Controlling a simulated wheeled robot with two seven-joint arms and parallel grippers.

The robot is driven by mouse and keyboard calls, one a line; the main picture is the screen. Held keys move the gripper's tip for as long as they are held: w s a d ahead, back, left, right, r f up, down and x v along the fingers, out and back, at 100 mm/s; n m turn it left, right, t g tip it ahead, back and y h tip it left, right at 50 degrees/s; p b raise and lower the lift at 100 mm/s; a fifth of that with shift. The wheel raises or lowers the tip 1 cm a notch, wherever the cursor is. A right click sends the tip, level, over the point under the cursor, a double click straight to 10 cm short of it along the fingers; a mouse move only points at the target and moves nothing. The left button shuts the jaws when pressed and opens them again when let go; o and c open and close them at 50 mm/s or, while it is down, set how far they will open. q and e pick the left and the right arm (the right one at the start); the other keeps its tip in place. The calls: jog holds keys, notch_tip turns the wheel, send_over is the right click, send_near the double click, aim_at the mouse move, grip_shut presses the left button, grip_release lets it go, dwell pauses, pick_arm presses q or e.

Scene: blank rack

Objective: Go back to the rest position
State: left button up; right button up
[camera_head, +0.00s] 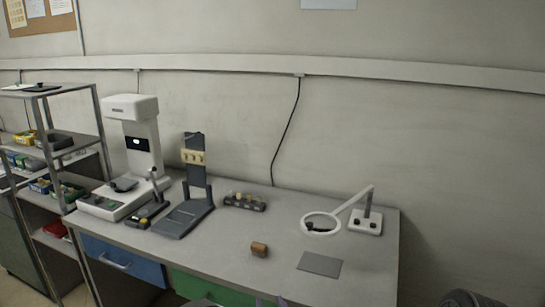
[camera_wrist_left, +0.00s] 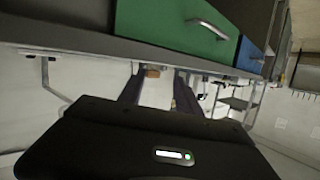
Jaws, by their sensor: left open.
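My left gripper (camera_head: 270,302) barely shows at the bottom edge of the head view, in front of the bench. In the left wrist view its two dark fingers (camera_wrist_left: 158,92) stand apart with nothing held between them. A small brown block (camera_head: 259,249) lies on the grey bench (camera_head: 225,255), apart from the gripper. My right gripper is not in view.
A white instrument (camera_head: 140,150) stands at the bench's left. Blue (camera_head: 122,260) and green (camera_head: 210,288) drawers sit below. Metal shelves (camera_head: 60,150) stand left.

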pick_arm(q)
jog(key=s+a+f+g+h, duration=0.1)
jog(key=s+a+f+g, duration=0.3)
jog(key=f, duration=0.5)
jog(key=s+a+f+g+h, duration=0.2)
jog(key=s+a+f, duration=0.3)
jog(key=f, duration=0.4)
jog(key=s+d+f+g+h, duration=0.1)
jog(key=s+f+g+h, duration=0.1)
jog(key=s, duration=1)
jog(key=s+d+f+g+h, duration=0.1)
jog(key=s+f+g, duration=0.4)
jog(key=s, duration=0.8)
jog(key=shift+f+g+h, duration=0.3)
jog(key=shift+h, duration=0.4)
jog(key=shift+w+d, duration=0.1)
